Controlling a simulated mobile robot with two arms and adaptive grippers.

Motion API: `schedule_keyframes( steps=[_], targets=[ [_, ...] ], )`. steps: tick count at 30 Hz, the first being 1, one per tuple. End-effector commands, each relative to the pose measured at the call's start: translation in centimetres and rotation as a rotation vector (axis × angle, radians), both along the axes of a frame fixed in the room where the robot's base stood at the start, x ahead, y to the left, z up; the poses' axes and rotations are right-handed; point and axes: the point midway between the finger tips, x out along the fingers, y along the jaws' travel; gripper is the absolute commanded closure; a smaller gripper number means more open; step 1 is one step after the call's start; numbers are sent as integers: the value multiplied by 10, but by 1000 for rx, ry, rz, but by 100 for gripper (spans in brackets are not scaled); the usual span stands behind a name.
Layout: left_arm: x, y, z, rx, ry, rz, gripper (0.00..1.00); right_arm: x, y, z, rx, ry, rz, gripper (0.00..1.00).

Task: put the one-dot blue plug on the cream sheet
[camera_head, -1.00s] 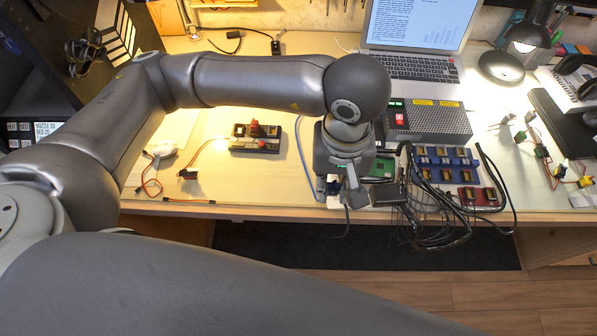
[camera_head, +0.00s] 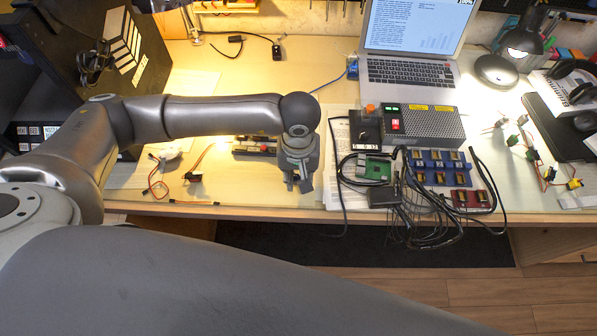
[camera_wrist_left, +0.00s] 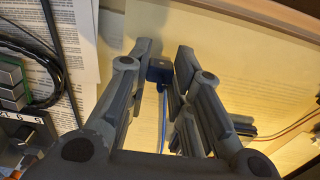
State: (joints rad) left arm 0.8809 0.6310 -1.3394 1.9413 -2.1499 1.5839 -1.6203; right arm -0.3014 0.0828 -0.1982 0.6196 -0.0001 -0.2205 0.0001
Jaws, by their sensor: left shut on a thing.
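My left gripper (camera_head: 300,183) points down over the table, just left of the printed papers. In the left wrist view its fingers (camera_wrist_left: 161,75) are shut on a small dark blue plug (camera_wrist_left: 160,69). A blue cable (camera_wrist_left: 162,125) trails from the plug between the fingers. I cannot make out the plug's dots clearly. A pale cream surface with faint lines of print, which looks like the cream sheet (camera_wrist_left: 255,65), spreads below and to the right of the plug. I cannot tell how high the plug is above it. In the head view the gripper hides the plug.
Right of the gripper are a green board (camera_head: 375,170), a black cable bundle, a blue socket block (camera_head: 440,165) and a red block (camera_head: 473,199). A box with an orange knob (camera_head: 369,127) stands behind them. The arm partly covers a dark box (camera_head: 253,148) on its left.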

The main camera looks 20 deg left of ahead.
Motion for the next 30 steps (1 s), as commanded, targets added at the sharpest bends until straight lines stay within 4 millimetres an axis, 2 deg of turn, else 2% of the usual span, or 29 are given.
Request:
schedule_keyframes(
  steps=[11, 12, 16, 25, 29, 30],
  targets=[
    [0, -1, -5, -1, -1, -1, 92, 1, 0, -7, 0, -2, 0, 100],
    [0, 0, -3, -1, -1, 0, 74, 1, 0, -5, 0, -2, 0, 100],
    [0, 0, -3, -1, -1, 0, 58, 2, 0, -5, 0, -2, 0, 100],
    [0, 0, -2, -1, 0, 0, 58, 2, 3, -4, 3, -2, 1, 100],
    [0, -1, 2, -1, 0, 0, 58, 2, 5, 2, 6, -3, 1, 100],
    [1, -1, 5, -2, -4, 0, 58, 2, 6, -2, 7, -3, 1, 100]
  ],
)
